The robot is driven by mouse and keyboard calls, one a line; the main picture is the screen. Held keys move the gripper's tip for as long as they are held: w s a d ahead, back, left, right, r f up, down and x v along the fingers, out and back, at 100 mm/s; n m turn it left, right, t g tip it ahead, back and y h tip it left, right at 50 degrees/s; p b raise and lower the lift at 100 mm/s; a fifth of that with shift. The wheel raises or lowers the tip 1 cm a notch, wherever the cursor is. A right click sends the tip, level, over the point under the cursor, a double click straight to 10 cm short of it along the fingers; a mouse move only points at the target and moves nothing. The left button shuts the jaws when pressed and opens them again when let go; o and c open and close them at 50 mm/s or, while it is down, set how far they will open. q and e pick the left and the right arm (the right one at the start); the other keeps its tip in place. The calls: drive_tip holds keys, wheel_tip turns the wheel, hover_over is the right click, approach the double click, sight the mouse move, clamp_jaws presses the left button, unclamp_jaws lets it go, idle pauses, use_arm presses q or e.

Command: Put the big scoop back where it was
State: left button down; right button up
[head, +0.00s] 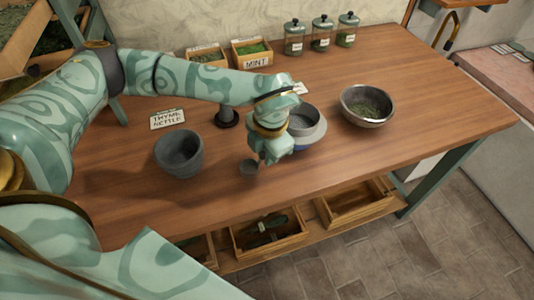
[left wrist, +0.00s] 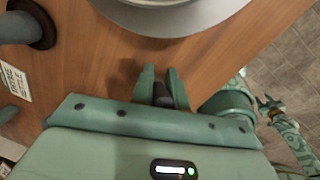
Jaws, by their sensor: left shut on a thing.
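My left gripper (head: 268,158) is low over the front middle of the table, shut on a small dark grey scoop (head: 250,167). Its cup shows just left of the fingers in the head view. In the left wrist view the fingers stand close together with a dark piece, the scoop's handle (left wrist: 162,92), between them. Whether the cup touches the table is hard to tell. An open drawer (head: 237,249) below the table edge holds dark utensils (head: 266,230). What seems to be my right gripper (left wrist: 268,104) shows small at the right of the left wrist view; its fingers are unclear.
A stone mortar (head: 180,154) stands left, a grey bowl on a scale (head: 318,133) right behind the gripper, a metal bowl of herbs (head: 367,107) farther right. A dark stand (head: 226,117) is behind. Another open drawer (head: 352,207) looks empty. The table's right front is clear.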

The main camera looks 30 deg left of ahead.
use_arm(q)
drive_tip(key=shift+w+f, duration=0.1)
drive_tip(key=shift+f, duration=0.05)
use_arm(e)
drive_tip(key=shift+d, duration=0.15)
use_arm(q)
drive_tip(key=shift+f, duration=0.1)
use_arm(e)
drive_tip(key=shift+d, duration=0.1)
use_arm(q)
drive_tip(key=c, duration=1.4)
unclamp_jaws()
use_arm(e)
drive_tip(key=shift+d, duration=0.1)
